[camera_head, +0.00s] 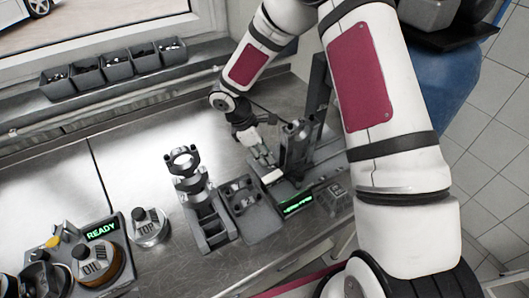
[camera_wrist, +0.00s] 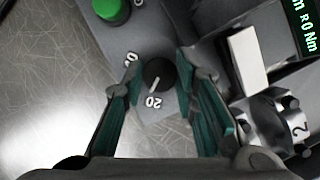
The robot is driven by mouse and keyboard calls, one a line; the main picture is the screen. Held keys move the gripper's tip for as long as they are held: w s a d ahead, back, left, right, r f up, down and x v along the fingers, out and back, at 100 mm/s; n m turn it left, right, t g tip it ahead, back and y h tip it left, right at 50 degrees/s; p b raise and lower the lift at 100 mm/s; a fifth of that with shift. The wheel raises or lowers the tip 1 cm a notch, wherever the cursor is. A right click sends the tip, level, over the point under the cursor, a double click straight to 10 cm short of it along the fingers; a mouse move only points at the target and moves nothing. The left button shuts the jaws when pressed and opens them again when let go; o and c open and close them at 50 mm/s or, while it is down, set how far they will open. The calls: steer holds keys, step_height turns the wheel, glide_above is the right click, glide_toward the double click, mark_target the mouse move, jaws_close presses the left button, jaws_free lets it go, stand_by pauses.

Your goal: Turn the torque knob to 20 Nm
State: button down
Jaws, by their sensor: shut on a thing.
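The torque knob (camera_wrist: 157,74) is a small black round knob with a white pointer line, on a grey panel (camera_wrist: 160,30) in the wrist view. The pointer is directed toward the printed "20" below it; another partly turned number is to its left. My gripper (camera_wrist: 159,76) has one finger on each side of the knob and is shut on it. In the head view my gripper (camera_head: 265,152) is low at the torque station, and the knob is hidden there. The green-lit display (camera_head: 298,204) is also partly seen in the wrist view (camera_wrist: 304,25), showing "Nm".
A green button (camera_wrist: 112,10) is beyond the knob. A white block (camera_wrist: 247,60) and a metal part marked 2 (camera_wrist: 285,125) are close to the right finger. A grey tray (camera_head: 257,222) and an upright metal fixture (camera_head: 203,212) stand left of the station.

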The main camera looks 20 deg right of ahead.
steer(key=n+t, duration=0.1)
steer(key=n, duration=0.2)
steer(key=c, duration=1.3)
jaws_free()
steer(key=v, duration=1.2)
steer(key=shift+s, duration=0.15)
